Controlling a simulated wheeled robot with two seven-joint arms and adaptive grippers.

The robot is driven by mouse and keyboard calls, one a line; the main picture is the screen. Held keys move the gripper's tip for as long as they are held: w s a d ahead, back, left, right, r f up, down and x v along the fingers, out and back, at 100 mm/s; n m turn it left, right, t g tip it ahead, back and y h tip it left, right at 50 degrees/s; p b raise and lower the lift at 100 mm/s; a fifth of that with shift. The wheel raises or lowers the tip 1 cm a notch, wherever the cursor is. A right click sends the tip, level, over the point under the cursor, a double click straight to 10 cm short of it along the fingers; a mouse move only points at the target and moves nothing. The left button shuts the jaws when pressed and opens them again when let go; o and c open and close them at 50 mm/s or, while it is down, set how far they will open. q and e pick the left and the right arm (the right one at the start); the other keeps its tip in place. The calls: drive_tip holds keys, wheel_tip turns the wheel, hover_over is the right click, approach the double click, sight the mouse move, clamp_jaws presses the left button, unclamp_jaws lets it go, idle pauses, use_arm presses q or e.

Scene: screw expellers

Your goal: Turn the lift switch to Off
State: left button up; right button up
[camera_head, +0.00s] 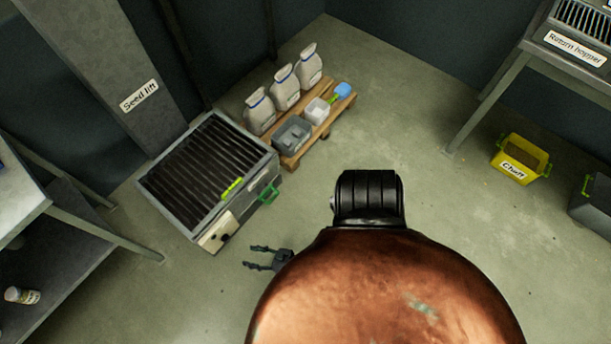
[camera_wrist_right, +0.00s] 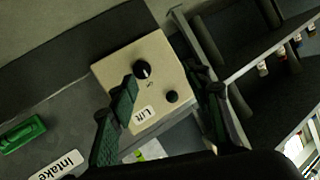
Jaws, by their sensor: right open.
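The lift switch is a black round knob (camera_wrist_right: 142,69) with a small white mark, on a beige control box (camera_wrist_right: 112,70) labelled "Lift" in the right wrist view. A smaller black knob or button (camera_wrist_right: 172,97) sits below it. The small lettering by the knob is too small to read. In the head view the box (camera_head: 207,243) is on the front corner of the grated seed lift intake (camera_head: 205,165). My right gripper (camera_head: 258,256) is open and empty, right of and apart from the box. Its two fingers (camera_wrist_right: 172,90) frame the box in the wrist view. My left gripper is not in view.
A green handle (camera_head: 268,194) sticks out from the intake's side. A wooden pallet (camera_head: 322,128) with sacks and tubs stands behind it. A grey table (camera_head: 85,222) is at the left, and a yellow chaff bin (camera_head: 519,158) at the right. Open floor lies between.

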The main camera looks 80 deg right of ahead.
use_arm(q)
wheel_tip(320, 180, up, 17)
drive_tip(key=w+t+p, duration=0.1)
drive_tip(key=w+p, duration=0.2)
drive_tip(key=p, duration=0.9)
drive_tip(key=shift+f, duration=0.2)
use_arm(e)
drive_tip(key=s+d+n+g+y, duration=0.1)
drive_tip(key=s+n+g, duration=0.3)
drive_tip(key=s, duration=1.4)
drive_tip(key=shift+s+d+r+g+y, duration=0.15)
drive_tip(key=shift+d+r+g+y, duration=0.15)
drive_tip(key=shift+g+y, duration=0.8)
drive_tip(key=shift+g+h, duration=0.3)
